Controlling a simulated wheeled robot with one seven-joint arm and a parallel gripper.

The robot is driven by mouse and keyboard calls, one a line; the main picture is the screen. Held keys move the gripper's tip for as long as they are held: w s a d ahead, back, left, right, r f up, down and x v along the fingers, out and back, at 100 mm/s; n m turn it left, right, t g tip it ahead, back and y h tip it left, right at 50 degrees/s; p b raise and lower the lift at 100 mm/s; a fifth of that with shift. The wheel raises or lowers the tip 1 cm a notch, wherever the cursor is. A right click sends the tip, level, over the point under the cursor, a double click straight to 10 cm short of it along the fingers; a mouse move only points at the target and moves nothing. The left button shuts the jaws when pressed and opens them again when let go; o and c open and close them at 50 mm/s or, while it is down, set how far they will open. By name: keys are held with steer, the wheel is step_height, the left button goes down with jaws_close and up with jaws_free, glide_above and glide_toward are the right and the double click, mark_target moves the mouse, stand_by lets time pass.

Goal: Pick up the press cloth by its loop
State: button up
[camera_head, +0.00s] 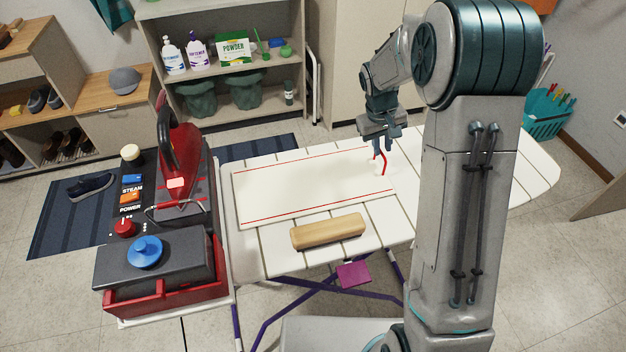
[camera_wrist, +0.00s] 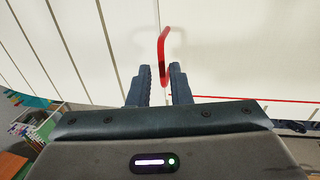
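The press cloth (camera_head: 300,187) lies flat on the ironing board, white with a red stripe along each long side. Its red loop (camera_head: 384,162) stands up at the cloth's right end. My gripper (camera_head: 384,148) is just above the loop, pointing down. In the wrist view the two fingers of my gripper (camera_wrist: 162,74) are apart. The red loop (camera_wrist: 163,50) shows between and beyond their tips, its lower end in line with the gap. I cannot tell the exact depth between loop and fingers. Most of the cloth is outside the wrist view.
A wooden block (camera_head: 328,231) lies on the ironing board (camera_head: 408,226) in front of the cloth. A red iron (camera_head: 180,155) stands on the steam station (camera_head: 150,260) at left. Shelves with bottles (camera_head: 172,57) are behind. A teal basket (camera_head: 546,120) is at right.

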mark_target(382, 153)
steer(key=shift+w+d+f+p, duration=0.1)
steer(key=shift+d+f+p, duration=0.1)
steer(key=shift+f, duration=0.65)
steer(key=shift+s+d+f+p, duration=0.1)
steer(key=shift+f+p, duration=0.15)
steer(key=shift+f, duration=0.65)
steer(key=shift+w+d+f+p, duration=0.1)
steer(key=shift+f+p, duration=0.1)
steer(key=shift+f, duration=0.65)
jaws_close()
steer(key=shift+r, duration=0.1)
